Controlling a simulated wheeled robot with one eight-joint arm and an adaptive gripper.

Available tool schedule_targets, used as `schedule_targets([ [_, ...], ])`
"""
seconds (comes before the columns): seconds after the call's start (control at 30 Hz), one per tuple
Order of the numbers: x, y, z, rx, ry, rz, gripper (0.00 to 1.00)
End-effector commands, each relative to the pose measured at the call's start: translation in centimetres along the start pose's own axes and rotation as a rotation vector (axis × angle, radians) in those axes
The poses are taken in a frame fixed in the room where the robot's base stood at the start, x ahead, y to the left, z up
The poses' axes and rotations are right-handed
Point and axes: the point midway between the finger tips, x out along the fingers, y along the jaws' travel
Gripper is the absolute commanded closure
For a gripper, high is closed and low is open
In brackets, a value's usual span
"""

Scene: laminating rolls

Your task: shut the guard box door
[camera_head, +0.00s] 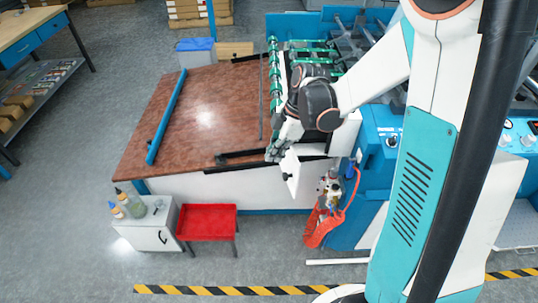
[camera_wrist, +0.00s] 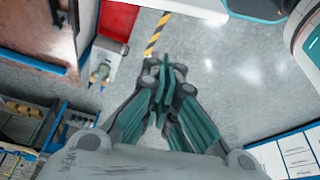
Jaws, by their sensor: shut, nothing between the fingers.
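A white panel with a small dark knob, which looks like the guard box door (camera_head: 291,174), stands swung out at the front edge of the machine. A white box, which looks like the guard box (camera_head: 346,136), sits to its right, partly hidden by my arm. My gripper (camera_head: 272,154) is just left of the panel's upper part, above the front edge of the brown table. I cannot tell whether it touches the panel. In the wrist view my gripper (camera_wrist: 160,92) has its teal fingers together with nothing between them. The door is not clearly visible there.
A brown table (camera_head: 150,110) with a blue bar lies left. A red stool (camera_head: 207,222) and a white cabinet (camera_head: 150,236) with bottles stand in front. An orange holder (camera_head: 318,228) with bottles hangs below the panel. The floor in front is mostly clear.

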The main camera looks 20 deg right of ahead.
Motion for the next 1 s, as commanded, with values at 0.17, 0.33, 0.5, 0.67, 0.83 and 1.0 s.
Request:
schedule_targets([
  [0.17, 1.7, 0.0, 0.1, -0.005, 0.001, -0.002, 1.0],
  [0.33, 4.9, 0.0, 0.1, -0.006, 0.0, -0.002, 1.0],
  [0.5, 8.3, 0.0, 0.1, -0.004, 0.0, -0.002, 1.0],
  [0.67, 10.0, 0.0, 0.9, 0.001, 0.0, 0.001, 1.0],
  [0.83, 9.0, 0.0, 2.9, 0.001, 0.0, 0.0, 1.0],
  [1.0, 8.6, 0.0, 3.7, -0.002, 0.0, 0.0, 1.0],
])
